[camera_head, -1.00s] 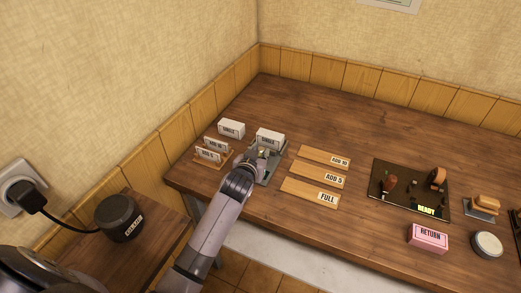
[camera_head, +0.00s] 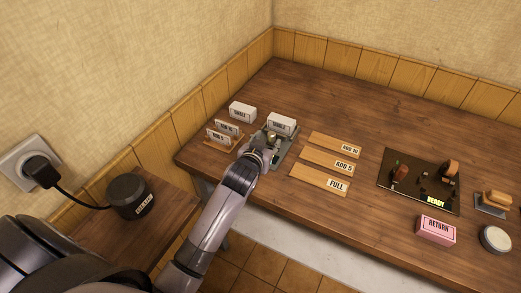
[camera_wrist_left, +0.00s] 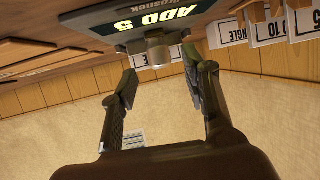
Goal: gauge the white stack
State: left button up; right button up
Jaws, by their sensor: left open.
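A white block with a dark label (camera_head: 281,122) stands at the far end of a grey gauge-like device (camera_head: 285,148). A second white block (camera_head: 242,112) stands to its left; I cannot tell which is the white stack. My left gripper (camera_head: 268,150) is at the device's near side, and its arm hides part of it. In the left wrist view, my open gripper (camera_wrist_left: 163,88) has two separated fingers with nothing between them. Just beyond the fingertips is a metal knob (camera_wrist_left: 157,52), below a dark display (camera_wrist_left: 145,22) reading ADD 5. My right gripper is not in view.
White labelled cards (camera_head: 222,134) stand in a wooden rack left of the device. Wooden boards marked ADD 10, ADD 5 and FULL (camera_head: 320,180) lie to its right. Further right are a black READY tray (camera_head: 410,200) and a pink RETURN box (camera_head: 436,229). The table's back is clear.

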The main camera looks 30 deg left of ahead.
pick_arm(q)
jog(key=v, duration=0.8)
jog(key=shift+s, duration=0.1)
